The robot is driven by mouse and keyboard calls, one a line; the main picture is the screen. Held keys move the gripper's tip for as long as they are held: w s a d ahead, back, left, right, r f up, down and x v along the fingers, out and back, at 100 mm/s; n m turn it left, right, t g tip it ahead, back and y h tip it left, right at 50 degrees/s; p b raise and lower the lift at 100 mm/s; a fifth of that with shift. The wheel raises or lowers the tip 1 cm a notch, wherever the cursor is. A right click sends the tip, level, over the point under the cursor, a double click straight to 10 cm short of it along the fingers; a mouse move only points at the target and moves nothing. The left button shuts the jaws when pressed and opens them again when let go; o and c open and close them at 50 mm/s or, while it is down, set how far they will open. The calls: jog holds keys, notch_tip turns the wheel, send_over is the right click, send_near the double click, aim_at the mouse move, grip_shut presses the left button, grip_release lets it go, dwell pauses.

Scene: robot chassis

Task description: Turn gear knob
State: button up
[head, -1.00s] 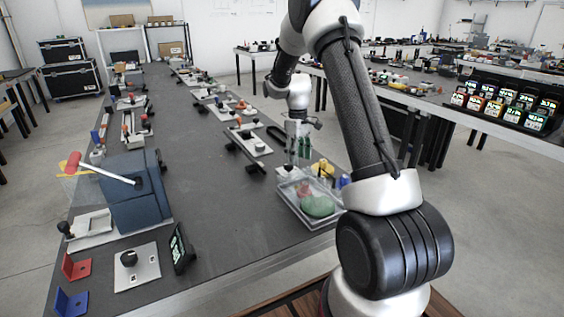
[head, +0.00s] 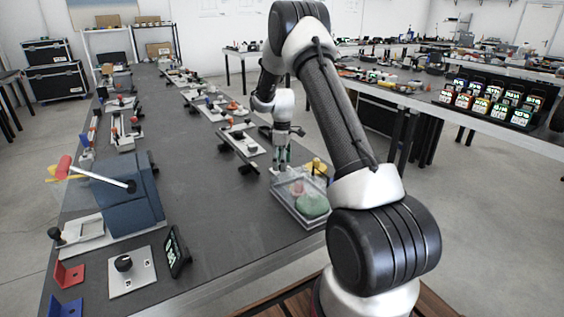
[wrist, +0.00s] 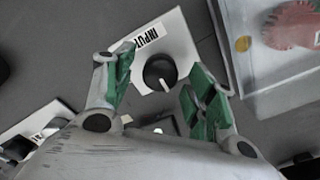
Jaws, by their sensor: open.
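In the wrist view a round black knob (wrist: 160,72) with a white pointer line sits on a white plate (wrist: 178,38) labelled "INPUT". My gripper (wrist: 158,78) has green fingers standing apart, one to each side of the knob. The knob lies between and beyond the fingertips, and I cannot tell whether either finger touches it. In the head view my gripper (head: 282,160) is low over the table beside a clear box, and it hides the knob there.
The clear box (head: 290,212) stands close to my gripper; a red gear (wrist: 295,27) shows inside it in the wrist view. Another black knob (head: 124,263) on a plate is at the front left, near a blue machine (head: 128,200). The middle of the dark table (head: 215,205) is clear.

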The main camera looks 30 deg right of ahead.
jog(key=c, duration=1)
jog(key=shift+c, duration=0.2)
jog(key=shift+m, duration=0.3)
jog(key=m, duration=1.3)
jog(key=shift+m, duration=2.2)
